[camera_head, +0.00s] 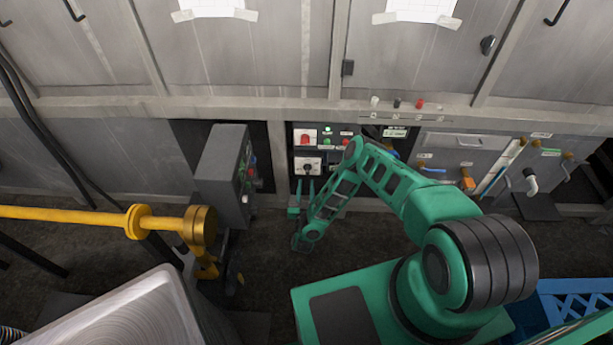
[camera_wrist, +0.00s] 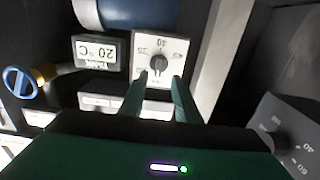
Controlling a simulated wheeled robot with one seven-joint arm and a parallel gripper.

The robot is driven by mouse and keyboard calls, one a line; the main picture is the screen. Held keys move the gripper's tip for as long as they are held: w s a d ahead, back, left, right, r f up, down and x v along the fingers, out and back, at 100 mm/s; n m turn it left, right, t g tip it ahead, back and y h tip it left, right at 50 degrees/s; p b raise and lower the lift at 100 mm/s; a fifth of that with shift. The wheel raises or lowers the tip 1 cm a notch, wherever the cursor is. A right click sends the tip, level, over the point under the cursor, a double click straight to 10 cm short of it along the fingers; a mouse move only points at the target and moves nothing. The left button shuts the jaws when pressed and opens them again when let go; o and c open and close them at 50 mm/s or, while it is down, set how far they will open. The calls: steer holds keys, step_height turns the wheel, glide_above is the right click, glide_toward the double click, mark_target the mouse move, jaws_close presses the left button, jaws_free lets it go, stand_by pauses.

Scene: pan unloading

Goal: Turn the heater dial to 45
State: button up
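A square white dial plate (camera_head: 308,166) with a black knob sits low on the wall panel. In the wrist view the plate (camera_wrist: 143,43) and its dark knob (camera_wrist: 158,65) lie straight ahead, upside down; its markings are too small to read. My gripper (camera_head: 304,186) is in front of and below this plate. In the wrist view my gripper (camera_wrist: 160,82) has its two fingers apart, with tips just short of the knob and nothing between them. Another dial plate (camera_wrist: 284,137), with numbers including 40 and 60, shows at the lower right. I cannot tell which dial is the heater's.
A display (camera_wrist: 98,52) reads 20 °C, upside down, beside the white plate. A red switch (camera_head: 305,138) sits above the plate. A grey control box (camera_head: 222,170) juts out on the left, near a yellow pipe (camera_head: 80,216). Valves and handles line the wall to the right.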

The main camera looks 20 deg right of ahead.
mark_target(307, 172)
steer(key=x, duration=0.6)
steer(key=shift+w+d, duration=0.1)
steer(key=shift+d, duration=0.05)
jaws_close()
